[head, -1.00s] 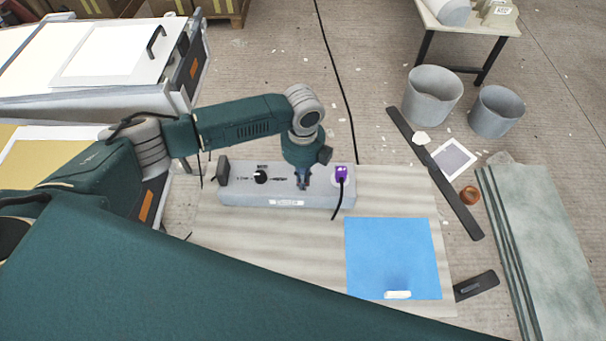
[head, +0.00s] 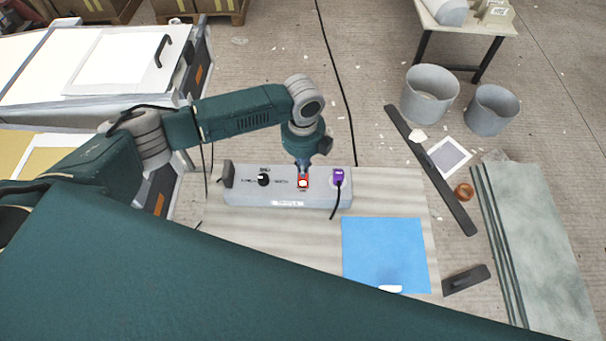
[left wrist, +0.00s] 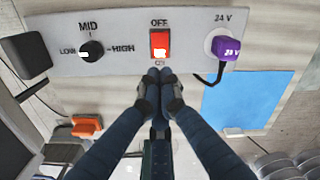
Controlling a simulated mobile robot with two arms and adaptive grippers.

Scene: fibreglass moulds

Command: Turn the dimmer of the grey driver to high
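The grey driver (head: 240,196) lies on the light board in the head view, its panel facing up. Its black dimmer knob (head: 264,179) also shows in the left wrist view (left wrist: 92,51), with its white mark towards LOW, on the left; HIGH is on the right. The red switch (head: 303,181) shows in the left wrist view (left wrist: 159,42) between OFF and ON, with a bright white patch at its ON end. My left gripper (left wrist: 159,75) has its fingertips together, empty, just by the switch's ON end. Contact cannot be told. My right gripper is out of view.
A purple 24 V plug (head: 338,177) with a black cable sits right of the switch. A black block (head: 228,174) stands at the driver's left end. A blue sheet (head: 385,252) lies in front on the board. Buckets (head: 430,93) stand farther back right.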

